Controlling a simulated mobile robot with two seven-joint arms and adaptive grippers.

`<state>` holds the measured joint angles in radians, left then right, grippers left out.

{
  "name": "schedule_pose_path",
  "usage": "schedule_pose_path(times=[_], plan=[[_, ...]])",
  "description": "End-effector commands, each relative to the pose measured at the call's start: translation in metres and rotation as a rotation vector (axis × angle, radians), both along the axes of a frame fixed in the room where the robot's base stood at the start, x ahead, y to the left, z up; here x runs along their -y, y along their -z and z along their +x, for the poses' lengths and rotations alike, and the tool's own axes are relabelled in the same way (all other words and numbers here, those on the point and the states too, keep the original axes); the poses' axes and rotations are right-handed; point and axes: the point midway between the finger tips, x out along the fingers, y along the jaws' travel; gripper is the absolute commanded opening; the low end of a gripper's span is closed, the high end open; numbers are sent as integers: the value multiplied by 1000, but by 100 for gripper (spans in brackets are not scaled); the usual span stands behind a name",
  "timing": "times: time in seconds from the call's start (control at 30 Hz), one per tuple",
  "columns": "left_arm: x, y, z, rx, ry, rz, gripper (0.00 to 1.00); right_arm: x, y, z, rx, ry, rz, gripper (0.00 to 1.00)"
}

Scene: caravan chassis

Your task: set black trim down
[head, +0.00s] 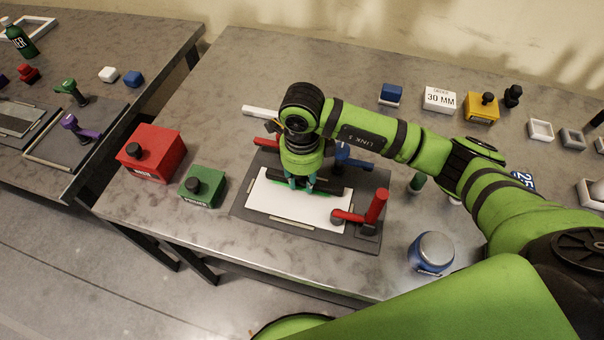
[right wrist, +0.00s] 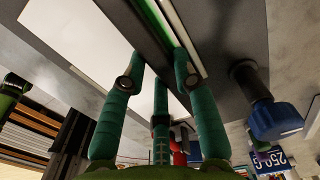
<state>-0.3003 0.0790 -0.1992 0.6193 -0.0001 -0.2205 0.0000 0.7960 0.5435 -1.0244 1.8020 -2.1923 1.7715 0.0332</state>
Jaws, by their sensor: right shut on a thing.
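My right gripper (head: 300,184) points down over the dark fixture board (head: 240,208) and is shut on the black trim (head: 330,190). The trim is a long dark bar lying along the back part of the white panel (head: 290,208). Whether the trim touches the panel is hidden by the fingers. My left gripper is not in view.
A red-handled clamp (head: 372,210) stands at the board's front right, and a blue clamp (head: 350,160) behind. Red (head: 152,152) and green (head: 203,186) button boxes stand left. A blue-grey can (head: 432,252) stands front right.

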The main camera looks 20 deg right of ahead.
Motion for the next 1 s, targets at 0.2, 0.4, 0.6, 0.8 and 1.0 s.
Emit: schedule_pose_path(times=[0.2, 0.4, 0.6, 0.8, 1.0], plan=[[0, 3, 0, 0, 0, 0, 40, 0, 1, 1, 2, -1, 1, 0], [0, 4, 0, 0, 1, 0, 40, 0, 2, 0, 1, -1, 2, 53], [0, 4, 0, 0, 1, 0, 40, 0, 2, 0, 1, 0, 1, 53], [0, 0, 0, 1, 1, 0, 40, 0, -4, 1, 3, 0, 2, 53], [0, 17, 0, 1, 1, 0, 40, -1, -37, 3, 10, -2, 3, 53]])
